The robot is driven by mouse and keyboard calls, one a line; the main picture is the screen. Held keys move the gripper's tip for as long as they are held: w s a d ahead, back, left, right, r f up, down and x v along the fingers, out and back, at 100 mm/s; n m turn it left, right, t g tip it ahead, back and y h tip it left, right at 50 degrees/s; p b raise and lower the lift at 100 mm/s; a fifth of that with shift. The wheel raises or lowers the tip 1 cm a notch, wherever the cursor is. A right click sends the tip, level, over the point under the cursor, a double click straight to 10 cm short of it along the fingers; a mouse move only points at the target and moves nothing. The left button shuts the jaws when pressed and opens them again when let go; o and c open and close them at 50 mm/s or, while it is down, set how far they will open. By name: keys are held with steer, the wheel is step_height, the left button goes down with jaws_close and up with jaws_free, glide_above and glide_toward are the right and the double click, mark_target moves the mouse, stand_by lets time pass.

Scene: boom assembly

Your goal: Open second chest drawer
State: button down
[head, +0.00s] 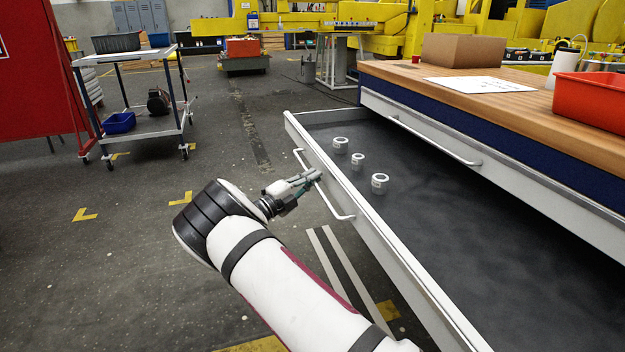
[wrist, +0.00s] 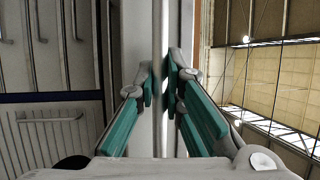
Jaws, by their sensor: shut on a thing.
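The chest's open drawer (head: 408,243) is pulled far out, below a shut top drawer (head: 530,185) that has its own bar handle (head: 435,143). My gripper (head: 313,178) is at the open drawer's bar handle (head: 334,207), on the outside of its front. In the wrist view my gripper (wrist: 163,88) has its teal-padded fingers shut on this handle (wrist: 160,45), which runs upright between them. Parts of the handle behind the fingers are hidden.
Three small white ring-shaped items, one of them here (head: 379,181), stand on the dark drawer floor. A cardboard box (head: 463,50) and red bin (head: 592,100) stand on the wooden worktop (head: 490,108). A wheeled cart (head: 135,100) stands at left. The floor between is clear.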

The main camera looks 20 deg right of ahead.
steer(key=shift+f, duration=0.1)
steer(key=c, duration=1.7)
jaws_free()
steer(key=shift+o, duration=0.2)
steer(key=v, duration=1.2)
steer(key=shift+s, duration=0.1)
